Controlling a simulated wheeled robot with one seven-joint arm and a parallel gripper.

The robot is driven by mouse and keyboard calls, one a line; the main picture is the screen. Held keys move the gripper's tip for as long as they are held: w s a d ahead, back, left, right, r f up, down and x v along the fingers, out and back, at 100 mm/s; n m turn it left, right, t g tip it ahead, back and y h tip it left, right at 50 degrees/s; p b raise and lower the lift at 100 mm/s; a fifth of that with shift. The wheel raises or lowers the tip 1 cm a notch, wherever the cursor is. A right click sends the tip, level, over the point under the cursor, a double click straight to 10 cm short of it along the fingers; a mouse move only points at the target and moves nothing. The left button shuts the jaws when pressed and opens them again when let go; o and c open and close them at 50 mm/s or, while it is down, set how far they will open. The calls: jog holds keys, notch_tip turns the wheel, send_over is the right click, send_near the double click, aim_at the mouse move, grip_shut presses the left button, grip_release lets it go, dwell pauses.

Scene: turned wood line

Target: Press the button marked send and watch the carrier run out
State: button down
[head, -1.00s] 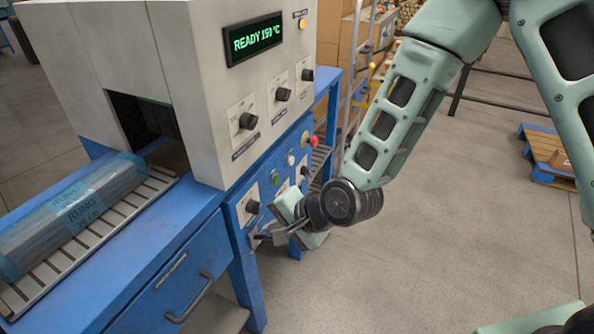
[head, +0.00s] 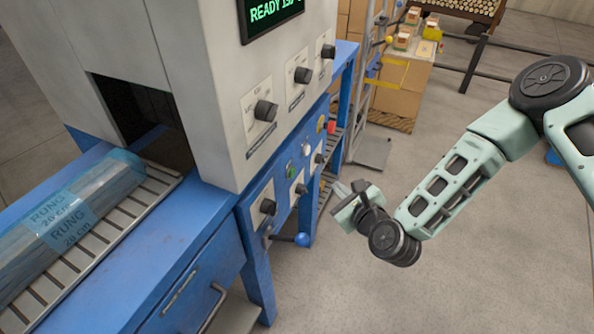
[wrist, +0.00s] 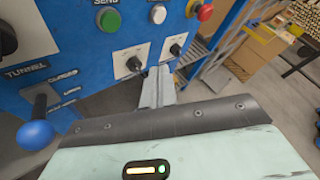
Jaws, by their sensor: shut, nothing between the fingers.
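The green button (wrist: 109,20) sits below a label reading SEND, cut by the top edge of the wrist view. In the head view the green button (head: 290,169) is small, on the blue control panel (head: 283,191). My gripper (head: 350,188) is shut and empty, in the air to the right of the panel and apart from it. In the wrist view its closed fingers (wrist: 156,82) point at the panel, below and right of the green button. No carrier can be made out for certain.
A white button (wrist: 158,14) and a red stop button (wrist: 205,12) sit right of the green one. A blue ball lever (head: 302,239) sticks out below the panel. A wrapped bundle (head: 60,218) lies on rollers at the tunnel mouth. Open floor lies right.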

aim_at(292, 173)
jog(key=shift+a, duration=0.15)
jog(key=w+a, duration=0.3)
jog(key=a, duration=0.5)
jog(key=shift+b, duration=0.4)
jog(key=shift+a, duration=0.1)
dwell(1.7)
jog(key=shift+w+a, duration=0.1)
jog(key=shift+a, duration=0.2)
